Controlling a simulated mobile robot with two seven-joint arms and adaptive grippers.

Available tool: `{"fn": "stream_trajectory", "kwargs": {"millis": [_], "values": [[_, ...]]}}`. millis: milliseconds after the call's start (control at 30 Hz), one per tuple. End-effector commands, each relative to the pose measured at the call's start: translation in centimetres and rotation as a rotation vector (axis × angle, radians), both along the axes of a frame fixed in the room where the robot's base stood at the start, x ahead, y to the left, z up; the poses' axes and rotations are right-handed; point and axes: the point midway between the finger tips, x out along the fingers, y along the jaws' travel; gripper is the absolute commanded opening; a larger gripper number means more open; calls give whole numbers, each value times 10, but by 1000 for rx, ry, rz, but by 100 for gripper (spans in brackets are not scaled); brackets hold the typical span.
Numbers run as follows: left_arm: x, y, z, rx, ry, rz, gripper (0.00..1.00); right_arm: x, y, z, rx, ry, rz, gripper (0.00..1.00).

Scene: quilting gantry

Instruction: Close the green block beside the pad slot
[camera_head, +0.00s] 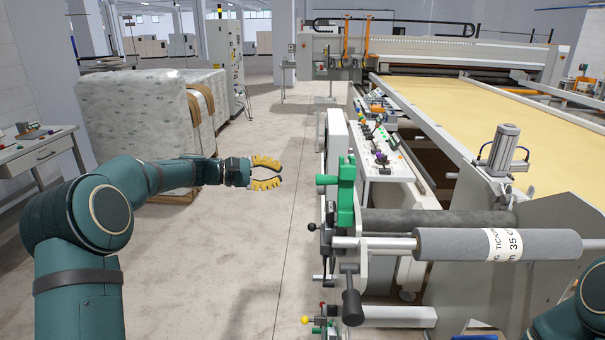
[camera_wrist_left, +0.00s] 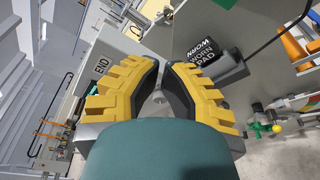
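The green block (camera_head: 346,195) stands upright on the near end of the machine's roller stand, with a short green stub pointing left. I cannot tell from this angle whether it is open or closed. My left gripper (camera_head: 281,172) has yellow ribbed fingers and is left of the green block, apart from it, over the aisle. Its fingers are spread with nothing between them; they also show in the left wrist view (camera_wrist_left: 162,68). A dark box labelled "WORN PAD" (camera_wrist_left: 208,55) shows beyond the fingers in that view. My right gripper is out of view.
A grey roll (camera_head: 450,243) on a metal shaft lies right of the block. A black-ended handle (camera_head: 352,307) hangs below. A control panel (camera_head: 385,150) is behind, beside the yellow quilting bed (camera_head: 480,115). Wrapped bales (camera_head: 140,120) stand at left. The aisle floor (camera_head: 240,240) is clear.

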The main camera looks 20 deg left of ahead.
Motion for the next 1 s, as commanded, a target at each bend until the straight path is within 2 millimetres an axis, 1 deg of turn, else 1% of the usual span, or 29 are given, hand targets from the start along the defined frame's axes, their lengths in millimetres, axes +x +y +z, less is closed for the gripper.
{"fn": "stream_trajectory", "kwargs": {"millis": [167,500,567,600,733,867,1000], "values": [[9,-23,-4,0,1,-3,0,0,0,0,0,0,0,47],[37,-83,-13,2,3,-3,0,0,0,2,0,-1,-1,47],[40,-92,-14,3,3,-2,0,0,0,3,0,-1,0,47],[32,-88,-7,3,0,2,0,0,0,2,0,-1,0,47],[18,-90,0,1,2,1,0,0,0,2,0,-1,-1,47],[9,-91,4,2,2,1,0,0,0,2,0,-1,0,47],[5,-91,6,2,3,1,0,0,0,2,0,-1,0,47]]}}
